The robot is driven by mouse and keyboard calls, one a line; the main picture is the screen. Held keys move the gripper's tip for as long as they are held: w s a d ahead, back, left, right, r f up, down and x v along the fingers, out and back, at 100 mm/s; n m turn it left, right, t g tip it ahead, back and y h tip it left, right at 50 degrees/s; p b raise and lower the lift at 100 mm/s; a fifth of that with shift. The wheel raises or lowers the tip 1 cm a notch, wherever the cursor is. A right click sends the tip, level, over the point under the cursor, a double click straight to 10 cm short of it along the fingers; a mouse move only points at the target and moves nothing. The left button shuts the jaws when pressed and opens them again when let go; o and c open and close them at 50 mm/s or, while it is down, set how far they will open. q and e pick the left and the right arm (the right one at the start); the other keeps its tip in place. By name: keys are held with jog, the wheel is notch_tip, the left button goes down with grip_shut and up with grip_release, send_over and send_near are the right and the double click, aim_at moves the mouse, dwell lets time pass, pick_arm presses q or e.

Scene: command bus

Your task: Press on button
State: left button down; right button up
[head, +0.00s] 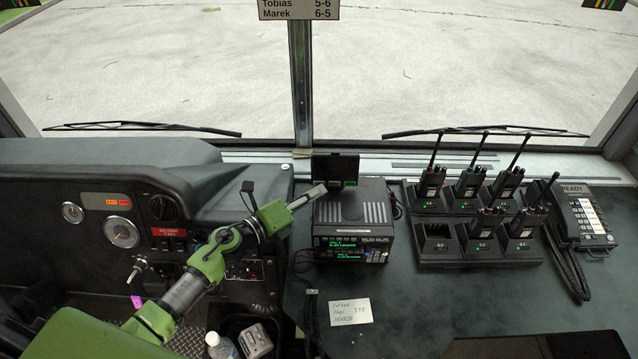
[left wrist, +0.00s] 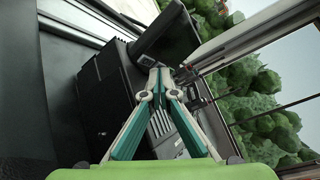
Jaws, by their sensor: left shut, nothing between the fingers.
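My left gripper (head: 316,191) is shut and empty. Its fingertips are close to the small dark screen (head: 336,165) on top of the black radio unit (head: 325,248); I cannot tell whether they touch it. In the left wrist view the closed fingers (left wrist: 160,74) point at the area by the dark screen (left wrist: 166,34), with the radio's dark casing (left wrist: 103,92) beside them. The radio's front has a green display (head: 346,253) and several small buttons (head: 376,256). Which button the task means is not clear. My right gripper is not in view.
A charger rack (head: 478,253) with several handheld radios stands right of the radio unit, and a desk phone (head: 588,216) stands further right. The dashboard (head: 60,180) with gauges is at left. A paper note (head: 350,311) lies on the dark counter (head: 425,315), whose front is clear.

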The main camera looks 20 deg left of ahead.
pick_arm(q)
jog(key=shift+w, duration=0.1)
dwell(0.6)
jog(key=shift+w+a+f, duration=0.1)
jog(key=shift+w, duration=0.2)
jog(key=shift+w+a+b, duration=0.1)
jog(key=shift+w+b, duration=0.2)
jog(key=shift+b, duration=0.05)
dwell(0.7)
jog(key=shift+s, duration=0.1)
jog(key=shift+s+p, duration=0.35)
jog(key=shift+s, duration=0.25)
jog(key=shift+d, duration=0.2)
jog(key=shift+s+r, duration=0.15)
jog(key=shift+r, duration=0.05)
jog(key=shift+s+d+r+p, duration=0.2)
jog(key=shift+s+p, duration=0.15)
jog(key=shift+s, duration=0.4)
jog(key=shift+s+d+r+p, duration=0.15)
jog(key=shift+s+d+p, duration=0.15)
jog(key=shift+s, duration=0.4)
jog(key=shift+s+d+r+p, duration=0.2)
jog(key=shift+s+p, duration=0.15)
jog(key=shift+s, duration=0.4)
